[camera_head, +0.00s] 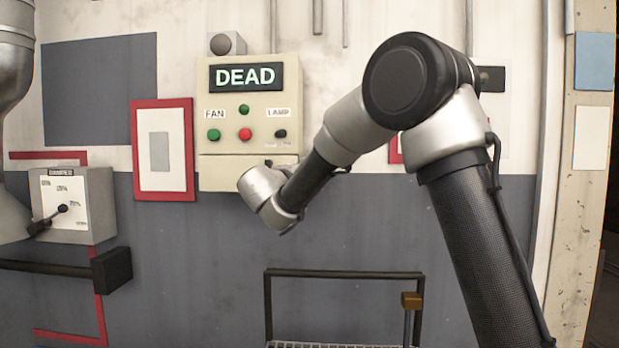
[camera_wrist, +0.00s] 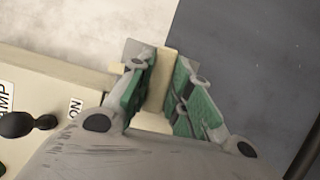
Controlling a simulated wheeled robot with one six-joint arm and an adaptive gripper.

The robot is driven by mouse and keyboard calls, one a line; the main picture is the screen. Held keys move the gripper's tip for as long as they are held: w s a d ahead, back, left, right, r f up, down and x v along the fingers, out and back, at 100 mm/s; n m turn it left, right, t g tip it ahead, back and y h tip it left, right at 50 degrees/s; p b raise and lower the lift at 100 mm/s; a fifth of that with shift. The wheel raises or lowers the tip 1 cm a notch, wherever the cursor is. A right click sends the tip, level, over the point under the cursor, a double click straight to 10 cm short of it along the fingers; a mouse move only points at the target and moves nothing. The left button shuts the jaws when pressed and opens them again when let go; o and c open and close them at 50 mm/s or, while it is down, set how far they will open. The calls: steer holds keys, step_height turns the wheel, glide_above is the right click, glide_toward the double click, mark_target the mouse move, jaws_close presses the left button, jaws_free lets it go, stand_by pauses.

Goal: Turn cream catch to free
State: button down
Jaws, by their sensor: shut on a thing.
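The cream catch (camera_wrist: 160,82) is a narrow cream piece standing between the green-padded fingers of my gripper (camera_wrist: 162,78) in the wrist view. The fingers are shut on it, one on each side. It is beside the edge of the cream control box (camera_wrist: 75,95), near the grey wall. In the head view the control box (camera_head: 225,160) is on the wall with my wrist in front of its lower part. My fingers and the catch are hidden there.
The box carries a DEAD display (camera_head: 245,77), a green FAN button (camera_head: 214,134), a red button (camera_head: 245,134) and a black LAMP toggle (camera_head: 280,133). The toggle (camera_wrist: 20,124) is near my gripper in the wrist view.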

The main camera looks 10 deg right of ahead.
steer(key=shift+f+m, duration=0.1)
steer(key=shift+m, duration=0.2)
stand_by(0.4)
steer(key=c, duration=1.3)
jaws_free()
steer(key=v, duration=1.2)
steer(key=shift+d+r, duration=0.1)
steer(key=shift+r, duration=0.1)
